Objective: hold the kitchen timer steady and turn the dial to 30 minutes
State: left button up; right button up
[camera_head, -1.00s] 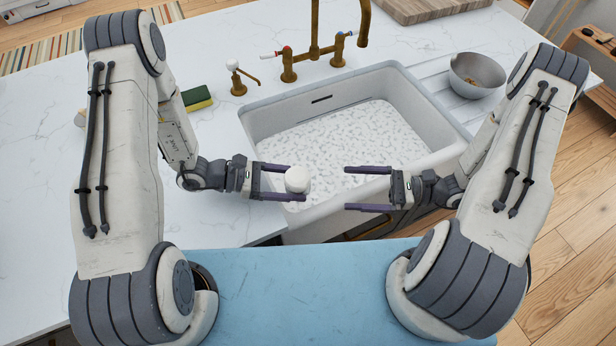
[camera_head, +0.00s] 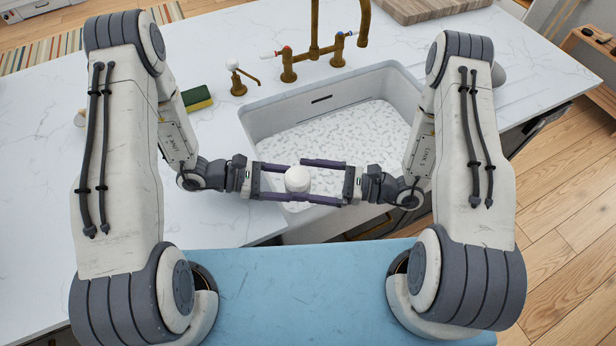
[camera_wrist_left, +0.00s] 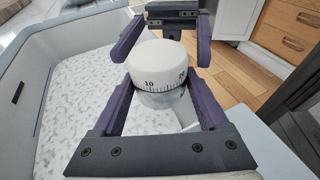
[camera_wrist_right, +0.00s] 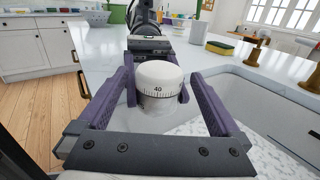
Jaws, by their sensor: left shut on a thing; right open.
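The kitchen timer (camera_head: 297,179) is a small white round body with a marked dial on top, held in the air in front of the sink. My left gripper (camera_head: 285,181) is shut on it from the left. In the left wrist view the timer (camera_wrist_left: 160,66) shows 10 and, at the right, a partly turned 20. My right gripper (camera_head: 304,182) is open, with its fingers on either side of the timer, apart from the dial. The index mark cannot be made out.
The white sink (camera_head: 262,118) with a speckled bottom lies just beyond the grippers. A brass faucet (camera_head: 288,68) stands behind it. A green and yellow sponge (camera_head: 197,98) is on the marble counter at the left. A bowl at the right is mostly hidden by my right arm.

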jog(key=shift+a, duration=0.15)
jog(key=c, duration=1.3)
jog(key=m+t, duration=0.1)
jog(key=m+t+h, duration=0.1)
jog(key=shift+s+a+t, duration=0.15)
jog(key=shift+s+t, duration=0.15)
jog(key=shift+t, duration=0.1)
jog(key=shift+m+t+h, duration=0.3)
jog(key=shift+m+t, duration=0.1)
jog(key=shift+t, duration=0.3)
jog(key=o, duration=1.3)
